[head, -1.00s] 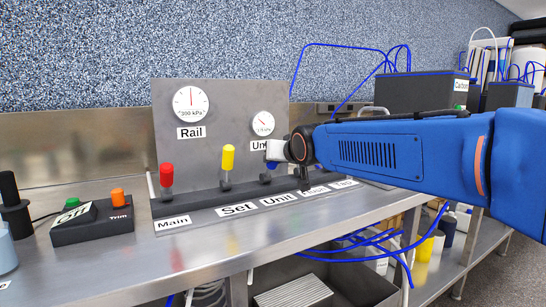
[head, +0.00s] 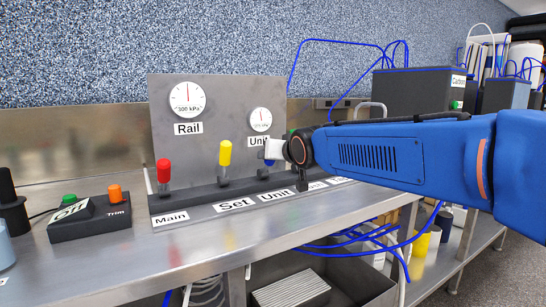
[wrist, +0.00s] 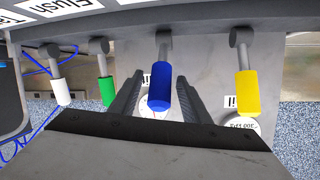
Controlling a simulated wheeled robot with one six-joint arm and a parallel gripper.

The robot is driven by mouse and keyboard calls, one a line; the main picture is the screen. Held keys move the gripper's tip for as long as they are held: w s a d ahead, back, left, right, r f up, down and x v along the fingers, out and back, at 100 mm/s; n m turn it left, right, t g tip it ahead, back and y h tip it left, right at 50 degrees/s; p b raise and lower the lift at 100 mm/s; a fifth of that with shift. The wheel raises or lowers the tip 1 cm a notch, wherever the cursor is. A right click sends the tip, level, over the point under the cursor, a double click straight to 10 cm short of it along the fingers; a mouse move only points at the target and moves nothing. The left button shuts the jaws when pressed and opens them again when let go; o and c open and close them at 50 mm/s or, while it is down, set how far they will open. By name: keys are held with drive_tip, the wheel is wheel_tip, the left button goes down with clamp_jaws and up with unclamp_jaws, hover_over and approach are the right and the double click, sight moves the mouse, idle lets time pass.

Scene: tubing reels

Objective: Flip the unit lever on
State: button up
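The Unit lever has a blue handle (wrist: 159,88) on a grey pivot. In the wrist view it stands between the two dark fingers of my gripper (wrist: 157,92), with a visible gap on each side. The gripper is open around it. In the head view my gripper (head: 292,158) is at the panel above the Unit label (head: 275,195), and a bit of the blue handle (head: 269,162) shows at its left. The handle's lower part and the fingertips are largely hidden there. The small Unit gauge (head: 260,119) is just above; its reading is too small to tell.
The yellow Set lever (head: 225,153) and red Main lever (head: 163,170) stand to the left. The green lever (wrist: 106,91) and white lever (wrist: 62,92) are on the other side. The Rail gauge (head: 187,99) reads about 300 kPa. A Trim box (head: 92,227) sits at the left.

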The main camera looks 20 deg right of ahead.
drive_tip(key=v, duration=1.7)
drive_tip(key=shift+s, duration=0.2)
drive_tip(key=shift+s, duration=0.1)
